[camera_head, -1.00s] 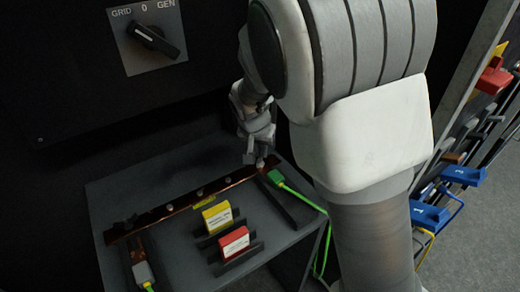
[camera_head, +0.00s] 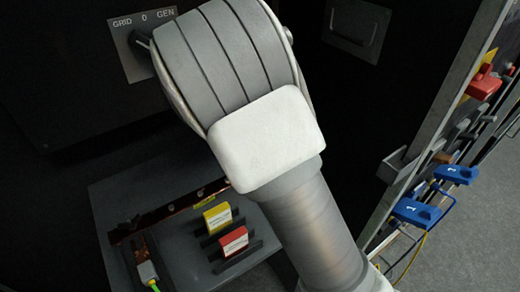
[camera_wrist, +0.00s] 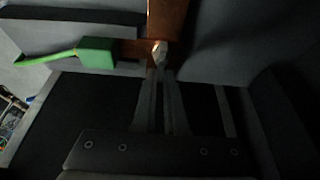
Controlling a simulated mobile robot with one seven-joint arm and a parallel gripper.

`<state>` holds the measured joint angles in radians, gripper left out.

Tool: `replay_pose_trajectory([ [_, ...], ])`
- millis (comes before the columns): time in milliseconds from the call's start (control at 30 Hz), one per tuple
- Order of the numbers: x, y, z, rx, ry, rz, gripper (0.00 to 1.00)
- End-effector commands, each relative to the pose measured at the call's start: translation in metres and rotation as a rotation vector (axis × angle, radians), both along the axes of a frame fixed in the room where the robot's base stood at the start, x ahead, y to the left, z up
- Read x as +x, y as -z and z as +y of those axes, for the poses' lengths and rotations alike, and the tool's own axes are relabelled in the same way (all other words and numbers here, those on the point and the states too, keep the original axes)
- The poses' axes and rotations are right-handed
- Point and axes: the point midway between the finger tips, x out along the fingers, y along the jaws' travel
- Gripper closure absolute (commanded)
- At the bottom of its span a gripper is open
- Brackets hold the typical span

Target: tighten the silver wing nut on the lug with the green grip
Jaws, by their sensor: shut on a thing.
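In the wrist view, the silver wing nut (camera_wrist: 159,50) sits where the lug with the green grip (camera_wrist: 97,53) meets the copper bar (camera_wrist: 168,18). The green grip lies to the left, with its green cable running off left. My gripper (camera_wrist: 161,70) is shut on the wing nut at its fingertips; its exact hold is dark and hard to see. The left part of the copper bar (camera_head: 150,220) shows there.
A yellow block (camera_head: 217,217) and a red block (camera_head: 234,243) stand in holders on the grey shelf (camera_head: 110,200). A rotary switch panel (camera_head: 128,40) is behind. Blue tags (camera_head: 416,212) hang at right.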

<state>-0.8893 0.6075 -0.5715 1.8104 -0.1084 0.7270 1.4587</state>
Motion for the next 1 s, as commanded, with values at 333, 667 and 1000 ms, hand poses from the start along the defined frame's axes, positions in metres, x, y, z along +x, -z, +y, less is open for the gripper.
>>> replay_pose_trajectory([
  [333, -0.0009, 0.0008, 0.0007, 0.001, 0.03, 0.002, 1.0],
  [667, -0.001, 0.001, 0.0007, 0.001, 0.029, 0.002, 0.72],
  [1000, -0.0004, 0.0001, 0.0003, 0.001, 0.027, 0.001, 0.6],
])
